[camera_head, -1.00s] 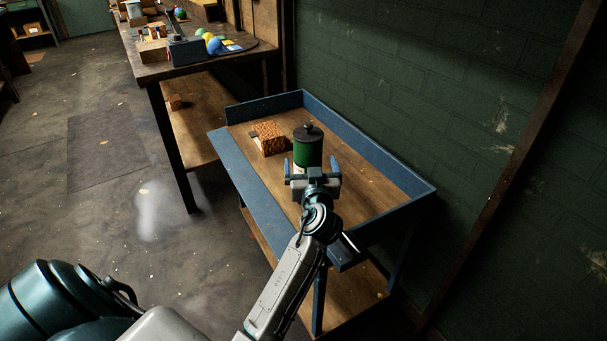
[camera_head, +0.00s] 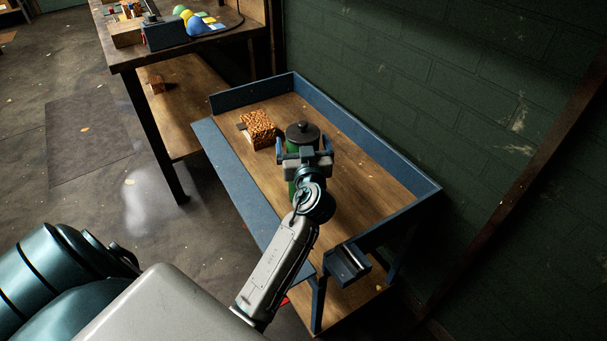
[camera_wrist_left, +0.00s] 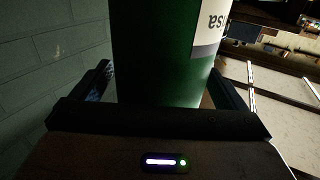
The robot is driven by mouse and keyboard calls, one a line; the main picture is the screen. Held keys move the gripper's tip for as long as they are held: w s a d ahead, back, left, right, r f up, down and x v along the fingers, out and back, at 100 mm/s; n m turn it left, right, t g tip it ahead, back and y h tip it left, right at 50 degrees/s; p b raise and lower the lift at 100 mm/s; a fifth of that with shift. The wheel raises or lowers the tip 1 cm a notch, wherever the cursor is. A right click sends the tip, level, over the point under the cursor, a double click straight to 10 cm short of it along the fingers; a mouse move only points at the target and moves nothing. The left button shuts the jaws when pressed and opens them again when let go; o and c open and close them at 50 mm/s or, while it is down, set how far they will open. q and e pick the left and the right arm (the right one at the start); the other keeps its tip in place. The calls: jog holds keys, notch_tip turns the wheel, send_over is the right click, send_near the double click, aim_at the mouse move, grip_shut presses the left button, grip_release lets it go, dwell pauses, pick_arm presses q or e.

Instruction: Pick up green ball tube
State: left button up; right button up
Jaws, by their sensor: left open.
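The green ball tube (camera_head: 303,132) with a dark knobbed lid stands upright on the blue-rimmed wooden bench (camera_head: 354,192). My left gripper (camera_head: 304,148) is open, with its two fingers on either side of the tube in the head view. In the left wrist view the tube (camera_wrist_left: 165,50) fills the middle, close up between the fingers, with a white label on its right. I cannot tell whether the fingers touch it. My gripper and wrist hide the tube's lower part in the head view. My right gripper is not in view.
A reddish-brown speckled block (camera_head: 258,129) lies on the bench left of the tube. The bench has a raised blue rim along the green brick wall (camera_head: 400,75).

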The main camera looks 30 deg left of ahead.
pick_arm(q)
jog(key=shift+s+d+r, duration=0.1)
jog(key=shift+c, duration=0.6)
jog(key=shift+f, duration=0.2)
jog(key=c, duration=0.7)
jog(key=shift+r, duration=0.1)
jog(key=c, duration=0.9)
